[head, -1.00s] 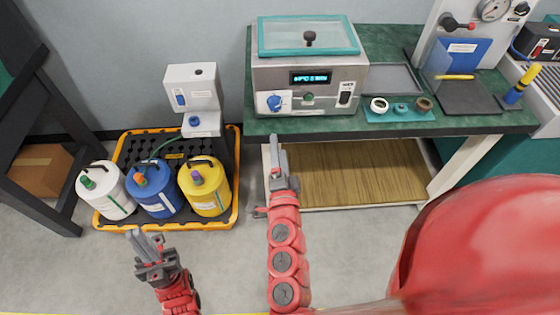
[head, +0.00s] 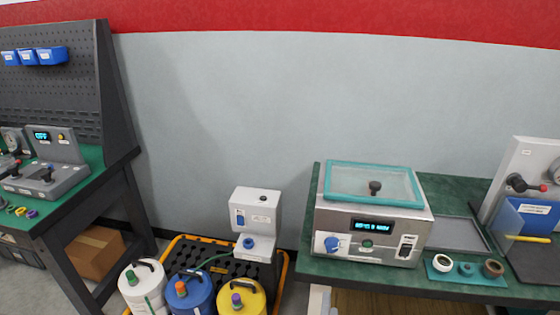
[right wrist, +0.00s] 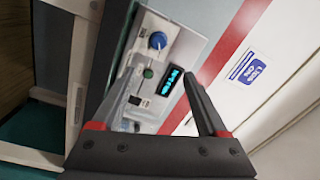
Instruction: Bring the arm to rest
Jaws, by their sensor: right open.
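My right gripper (right wrist: 161,78) shows in the right wrist view. Its two dark fingers with red bases are spread apart, with nothing between the tips. Beyond them stands the grey bath device with a blue knob and lit display (right wrist: 158,80), seen tilted and apart from the fingers. Neither gripper shows in the head view, and my left gripper is out of sight.
In the head view the bath device (head: 330,225) with a teal lid stands on the green bench (head: 460,190). White, blue and yellow jugs (head: 190,292) stand on a yellow-edged pallet (head: 284,270). A dark workbench (head: 125,160) is at left.

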